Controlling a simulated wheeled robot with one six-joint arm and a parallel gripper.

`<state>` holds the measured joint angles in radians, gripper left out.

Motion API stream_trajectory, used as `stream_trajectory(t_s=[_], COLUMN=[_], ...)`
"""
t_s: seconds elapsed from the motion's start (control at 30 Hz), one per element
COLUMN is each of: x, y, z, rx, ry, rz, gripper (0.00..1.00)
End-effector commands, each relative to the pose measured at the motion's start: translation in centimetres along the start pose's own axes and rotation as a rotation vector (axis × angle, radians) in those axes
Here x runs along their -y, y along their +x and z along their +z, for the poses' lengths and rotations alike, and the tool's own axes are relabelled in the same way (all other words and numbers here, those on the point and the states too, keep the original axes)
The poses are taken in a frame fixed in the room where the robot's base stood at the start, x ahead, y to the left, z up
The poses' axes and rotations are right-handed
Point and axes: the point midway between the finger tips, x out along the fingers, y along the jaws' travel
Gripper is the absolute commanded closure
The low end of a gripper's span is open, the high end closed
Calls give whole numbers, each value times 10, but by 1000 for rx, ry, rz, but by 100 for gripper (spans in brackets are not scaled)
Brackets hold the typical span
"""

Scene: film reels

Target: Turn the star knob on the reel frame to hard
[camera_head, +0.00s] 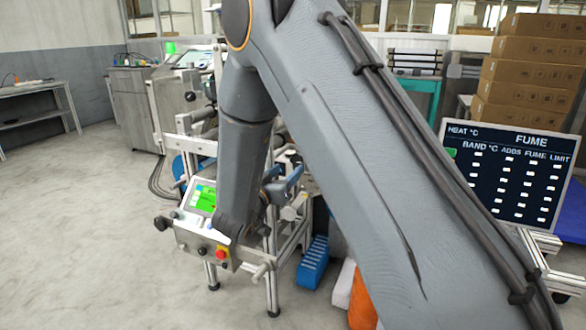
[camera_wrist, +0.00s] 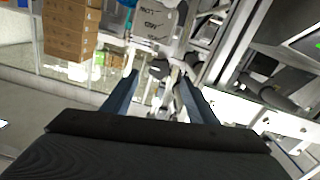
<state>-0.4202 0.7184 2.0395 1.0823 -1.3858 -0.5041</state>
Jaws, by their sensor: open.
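The reel frame (camera_head: 271,262) is a silver metal stand on legs, mostly behind my arm in the head view. My gripper (camera_wrist: 159,76) is open, with two blue-grey fingers apart in the wrist view. A small grey and dark knob-like part (camera_wrist: 160,69) shows between and beyond the fingertips; I cannot tell for sure that it is the star knob, or how far away it is. Above it is a light plate (camera_wrist: 153,20) with dark, upside-down lettering, too small to read surely. In the head view my gripper (camera_head: 283,187) is partly hidden beside the frame.
A control box with a green screen (camera_head: 204,199) and a red button (camera_head: 222,253) is on the frame's left. A blue crate (camera_head: 313,262) and orange object (camera_head: 361,300) are on the floor. A display board (camera_head: 508,172) and stacked cartons (camera_head: 528,75) stand right. Floor at left is clear.

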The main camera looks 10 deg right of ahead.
Motion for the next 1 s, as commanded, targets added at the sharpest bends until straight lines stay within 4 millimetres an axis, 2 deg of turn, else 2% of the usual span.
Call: stream_trajectory(t_s=[0.2, 0.33, 0.5, 0.73, 0.77, 1.0], x=[-1, -1, 0, 0, 0, 0], y=[35, 50, 59, 60, 60, 59], z=[1, 1, 0, 0, 0, 0], rx=[1, 1, 1, 2, 2, 2], ry=[1, 1, 0, 0, 0, 0], rz=[1, 0, -3, -3, -3, -3], gripper=[47, 47, 47, 47, 49, 88])
